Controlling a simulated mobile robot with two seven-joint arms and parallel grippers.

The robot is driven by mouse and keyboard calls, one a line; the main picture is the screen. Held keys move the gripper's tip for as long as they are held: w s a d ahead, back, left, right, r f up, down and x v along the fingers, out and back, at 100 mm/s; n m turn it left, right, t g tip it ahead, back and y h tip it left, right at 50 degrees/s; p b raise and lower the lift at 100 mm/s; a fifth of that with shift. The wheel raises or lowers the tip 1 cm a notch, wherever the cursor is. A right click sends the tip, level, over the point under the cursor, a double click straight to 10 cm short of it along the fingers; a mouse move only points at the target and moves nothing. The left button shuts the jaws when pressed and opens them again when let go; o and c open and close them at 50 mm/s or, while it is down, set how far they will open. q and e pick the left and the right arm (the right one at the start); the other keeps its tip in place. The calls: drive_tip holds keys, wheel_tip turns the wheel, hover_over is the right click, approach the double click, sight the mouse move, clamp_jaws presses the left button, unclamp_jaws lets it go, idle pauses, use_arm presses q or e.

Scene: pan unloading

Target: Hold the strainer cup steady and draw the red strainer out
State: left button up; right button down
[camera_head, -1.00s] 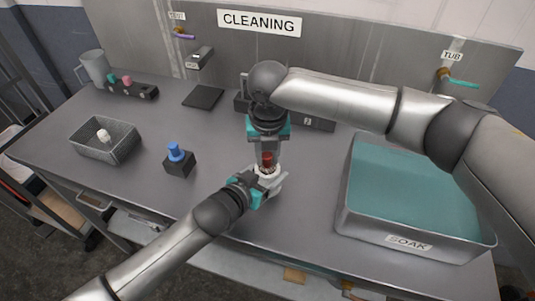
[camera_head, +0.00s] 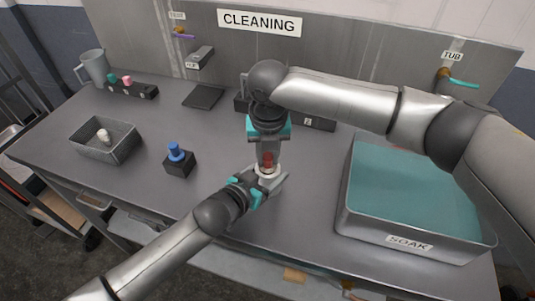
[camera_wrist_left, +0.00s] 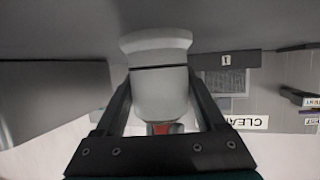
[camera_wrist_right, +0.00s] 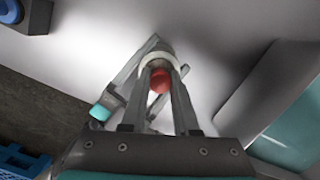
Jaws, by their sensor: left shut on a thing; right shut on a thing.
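The white strainer cup (camera_wrist_left: 160,90) stands on the bench between the fingers of my left gripper (camera_head: 268,184), which is shut on it from the side. It also shows in the right wrist view (camera_wrist_right: 143,62). The red strainer (camera_head: 267,160) is at the cup's mouth, with its rounded red top (camera_wrist_right: 160,80) between the fingers of my right gripper (camera_wrist_right: 160,72). The right gripper points down from above and is shut on the red strainer. Its lower part is hidden by the cup and fingers, so I cannot tell how deep it sits.
A teal-filled SOAK tub (camera_head: 365,226) stands at the right. A blue-topped black block (camera_head: 180,165) and a grey bin (camera_head: 105,150) with a white item are at the left. A dark flat pad (camera_head: 203,96) lies behind. The bench between block and bin is clear.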

drive_tip(key=shift+w+r, duration=0.1)
drive_tip(key=shift+r, duration=0.5)
drive_tip(key=shift+r, duration=2.9)
use_arm(q)
drive_tip(key=o, duration=1.5)
drive_tip(key=shift+s+a, duration=0.1)
drive_tip(key=v, duration=1.1)
drive_tip(key=shift+s+a+r, duration=0.15)
drive_tip(key=shift+s+r, duration=0.05)
drive_tip(key=shift+s, duration=0.05)
